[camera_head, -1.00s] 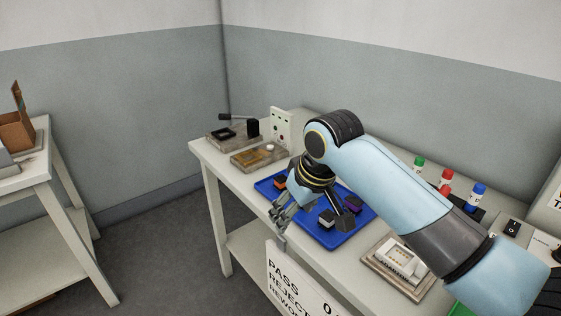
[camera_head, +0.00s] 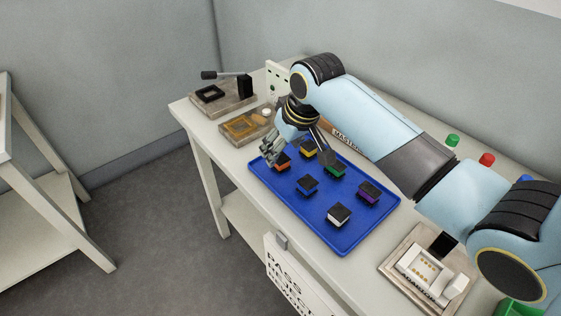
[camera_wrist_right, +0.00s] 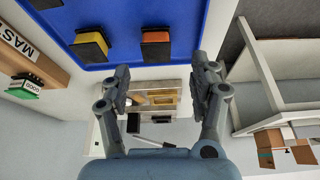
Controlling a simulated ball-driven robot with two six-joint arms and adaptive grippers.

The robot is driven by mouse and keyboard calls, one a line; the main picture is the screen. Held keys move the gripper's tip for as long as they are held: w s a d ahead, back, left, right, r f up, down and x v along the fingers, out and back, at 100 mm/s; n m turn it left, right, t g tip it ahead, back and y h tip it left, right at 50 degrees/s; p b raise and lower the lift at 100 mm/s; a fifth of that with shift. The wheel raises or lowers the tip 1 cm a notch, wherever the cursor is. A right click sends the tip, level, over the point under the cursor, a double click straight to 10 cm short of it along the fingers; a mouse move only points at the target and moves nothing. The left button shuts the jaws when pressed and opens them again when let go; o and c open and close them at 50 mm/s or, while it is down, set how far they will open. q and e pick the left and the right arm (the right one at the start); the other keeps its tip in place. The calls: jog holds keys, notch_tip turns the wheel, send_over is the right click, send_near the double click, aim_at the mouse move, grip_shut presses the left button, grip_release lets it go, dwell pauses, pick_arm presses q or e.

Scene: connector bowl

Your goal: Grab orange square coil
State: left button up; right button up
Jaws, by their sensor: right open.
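The orange square coil (camera_head: 282,163), with a black top, lies at the far left corner of the blue tray (camera_head: 345,246). In the right wrist view the orange coil (camera_wrist_right: 155,44) shows just beyond and between the open fingertips. My right gripper (camera_head: 298,150) hangs over the far end of the tray, with one finger beside the orange coil; it also shows in the wrist view (camera_wrist_right: 162,75). It is open and empty. My left gripper is in neither view.
The tray also holds yellow (camera_head: 308,149), green (camera_head: 335,172), blue (camera_head: 307,184), purple (camera_head: 368,192) and white (camera_head: 339,214) coils. Wooden-based fixtures (camera_head: 245,126) stand beyond the tray. A white connector fixture (camera_head: 428,272) stands at the near right.

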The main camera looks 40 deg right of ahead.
aim_at(281, 158)
jog(key=x, duration=0.4)
jog(key=shift+s+d, duration=0.15)
jog(key=shift+s, duration=0.05)
jog(key=shift+w+f, duration=0.25)
jog(key=shift+f, duration=0.25)
jog(key=c, duration=1.2)
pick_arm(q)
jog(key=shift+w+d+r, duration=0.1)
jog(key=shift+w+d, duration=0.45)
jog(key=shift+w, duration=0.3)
pick_arm(e)
jog(key=shift+c, duration=0.2)
jog(key=shift+r, duration=0.15)
